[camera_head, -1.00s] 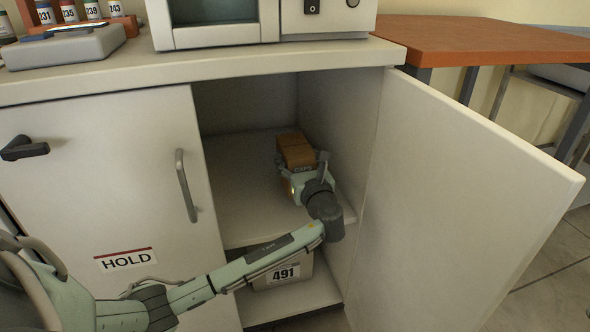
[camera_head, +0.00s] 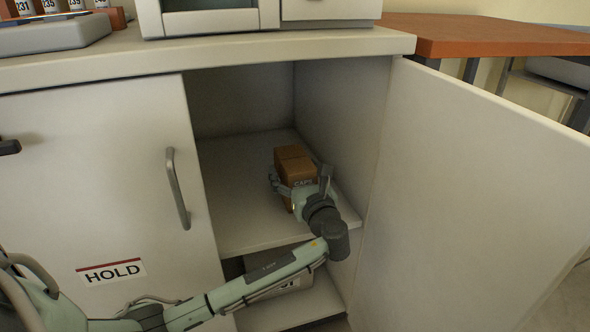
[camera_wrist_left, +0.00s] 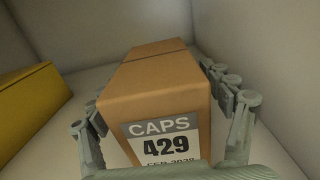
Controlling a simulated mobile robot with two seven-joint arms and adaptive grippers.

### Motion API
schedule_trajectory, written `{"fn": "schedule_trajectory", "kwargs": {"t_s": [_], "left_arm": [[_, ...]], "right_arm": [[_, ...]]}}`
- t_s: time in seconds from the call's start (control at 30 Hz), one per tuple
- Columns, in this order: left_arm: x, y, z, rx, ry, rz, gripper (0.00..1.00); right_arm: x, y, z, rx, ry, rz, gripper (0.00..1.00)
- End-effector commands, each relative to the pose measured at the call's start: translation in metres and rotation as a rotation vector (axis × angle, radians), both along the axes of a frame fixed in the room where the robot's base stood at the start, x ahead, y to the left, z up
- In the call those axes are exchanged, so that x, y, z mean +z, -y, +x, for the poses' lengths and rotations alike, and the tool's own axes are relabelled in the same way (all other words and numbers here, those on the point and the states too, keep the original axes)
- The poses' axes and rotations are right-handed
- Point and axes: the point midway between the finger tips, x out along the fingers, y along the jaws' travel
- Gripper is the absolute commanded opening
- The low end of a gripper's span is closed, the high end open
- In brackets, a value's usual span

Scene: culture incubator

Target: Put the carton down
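The brown carton (camera_head: 295,160) stands upright on the upper shelf (camera_head: 235,200) of the open cabinet. In the left wrist view the carton (camera_wrist_left: 155,85) shows a label with "CAPS" and "429". My left gripper (camera_head: 298,180) is at the carton's near end, with one finger on each side of it. The fingers are spread and look apart from the carton's sides. The carton's underside and far end are hidden. My right gripper is not in view.
A yellow box (camera_wrist_left: 30,100) stands left of the carton in the wrist view. The open door (camera_head: 470,190) is at right, the shut door (camera_head: 95,180) at left. The shelf's front left is bare.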

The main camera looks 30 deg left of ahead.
Motion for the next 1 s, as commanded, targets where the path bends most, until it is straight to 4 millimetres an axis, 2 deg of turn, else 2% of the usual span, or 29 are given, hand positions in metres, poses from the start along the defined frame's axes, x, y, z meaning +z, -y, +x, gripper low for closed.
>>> {"fn": "schedule_trajectory", "kwargs": {"t_s": [0.27,0.37,0.5,0.8,1.0], "left_arm": [[0.002,0.0,0.0,0.0,0.002,-0.001,0.8],[0.002,0.007,-0.006,-0.001,-0.001,-0.001,0.8],[0.003,0.026,-0.022,-0.002,-0.001,-0.003,0.8],[0.003,0.073,-0.062,-0.001,0.0,-0.003,0.8],[0.002,0.089,-0.075,0.0,0.001,-0.001,0.8]], "right_arm": [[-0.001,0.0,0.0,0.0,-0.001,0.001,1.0],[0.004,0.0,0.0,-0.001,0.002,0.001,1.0],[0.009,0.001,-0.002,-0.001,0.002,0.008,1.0],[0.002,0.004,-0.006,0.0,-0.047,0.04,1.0],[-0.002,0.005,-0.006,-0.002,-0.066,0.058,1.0]]}}
